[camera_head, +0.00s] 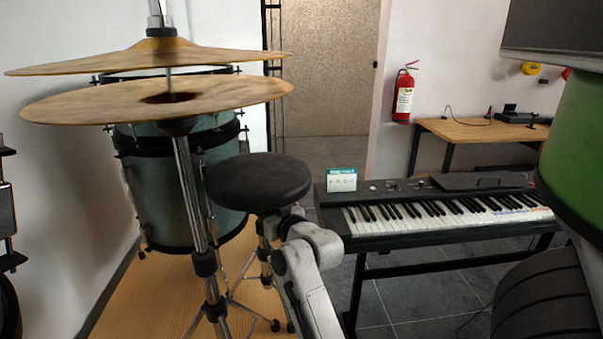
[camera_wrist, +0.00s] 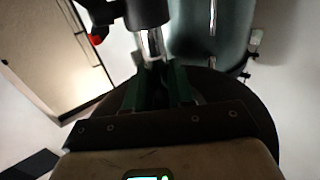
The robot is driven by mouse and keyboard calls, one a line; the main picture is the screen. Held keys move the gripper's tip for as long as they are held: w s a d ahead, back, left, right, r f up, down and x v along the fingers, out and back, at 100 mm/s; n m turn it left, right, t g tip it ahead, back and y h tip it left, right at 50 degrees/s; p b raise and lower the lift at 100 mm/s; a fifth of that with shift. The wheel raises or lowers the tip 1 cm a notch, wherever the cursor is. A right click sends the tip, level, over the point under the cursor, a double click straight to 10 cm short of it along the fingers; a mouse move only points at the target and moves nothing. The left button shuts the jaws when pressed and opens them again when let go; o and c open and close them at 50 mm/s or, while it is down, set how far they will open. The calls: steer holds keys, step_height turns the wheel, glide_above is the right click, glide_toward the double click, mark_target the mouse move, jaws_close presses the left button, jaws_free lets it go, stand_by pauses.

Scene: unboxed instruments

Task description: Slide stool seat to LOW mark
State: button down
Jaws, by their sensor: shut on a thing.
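The stool seat (camera_head: 258,181) is a dark round cushion in the middle of the head view, in front of the drum set. My arm reaches up to its underside from the right, and my gripper is mostly hidden there. In the wrist view, my gripper (camera_wrist: 158,82) has its green fingers shut at the chrome post, close to the seat. The dark rim of the seat (camera_wrist: 262,118) shows behind the gripper. The chrome post (camera_wrist: 150,45) enters a black collar (camera_wrist: 146,13) with a red-tipped knob (camera_wrist: 95,39). I cannot make out a LOW mark.
Cymbals (camera_head: 150,98) on a stand are left of the stool, with a teal drum (camera_head: 175,185) behind. A keyboard (camera_head: 440,212) stands close on the right. A wooden desk (camera_head: 480,132) and a fire extinguisher (camera_head: 403,95) are farther back. Grey floor shows below the keyboard.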

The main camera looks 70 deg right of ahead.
steer(key=shift+f+b, duration=0.4)
steer(key=shift+f, duration=0.35)
steer(key=shift+f+b, duration=0.3)
steer(key=shift+f, duration=0.2)
steer(key=c, duration=0.9)
jaws_free()
steer(key=shift+r, duration=0.15)
steer(key=shift+s, duration=0.1)
steer(key=v, duration=0.9)
steer(key=shift+s+a, duration=0.25)
steer(key=shift+s, duration=0.05)
